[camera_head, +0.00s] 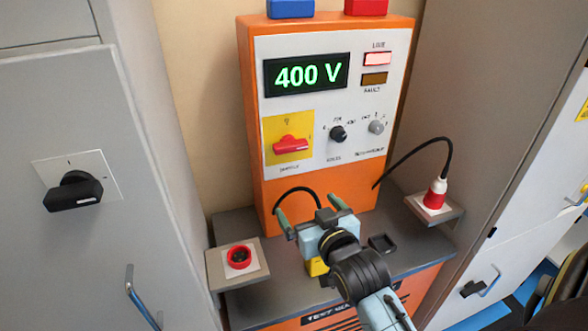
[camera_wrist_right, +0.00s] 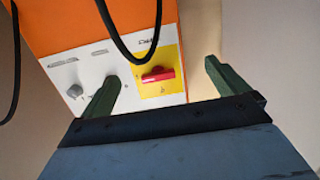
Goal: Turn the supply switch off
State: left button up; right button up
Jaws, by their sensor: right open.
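The supply switch (camera_head: 290,145) is a red rotary handle on a yellow plate, low on the left of the orange unit's white front panel. Its handle lies nearly level, with a slight tilt. It also shows in the right wrist view (camera_wrist_right: 158,75), between and beyond the fingers. My right gripper (camera_head: 310,217) is open and empty, below the switch and apart from it. Its two green fingers also show in the right wrist view (camera_wrist_right: 158,85). The display (camera_head: 306,74) reads 400 V and the LIVE lamp (camera_head: 377,59) is lit pink. My left gripper is not in view.
Two small knobs (camera_head: 338,133) sit right of the switch. A red socket (camera_head: 239,257) is at the bench's left, and a red-and-white plug (camera_head: 435,194) with a black cable stands at the right. A grey cabinet with a black rotary handle (camera_head: 74,191) stands at the left.

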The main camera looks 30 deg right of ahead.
jog(key=t+h, duration=0.1)
jog(key=t, duration=0.1)
send_near(292, 149)
jog(key=shift+m, duration=0.4)
jog(key=p+x, duration=0.1)
jog(key=x, duration=0.7)
jog(key=shift+w+d, duration=0.15)
jog(key=shift+w, duration=0.25)
jog(key=c, duration=1)
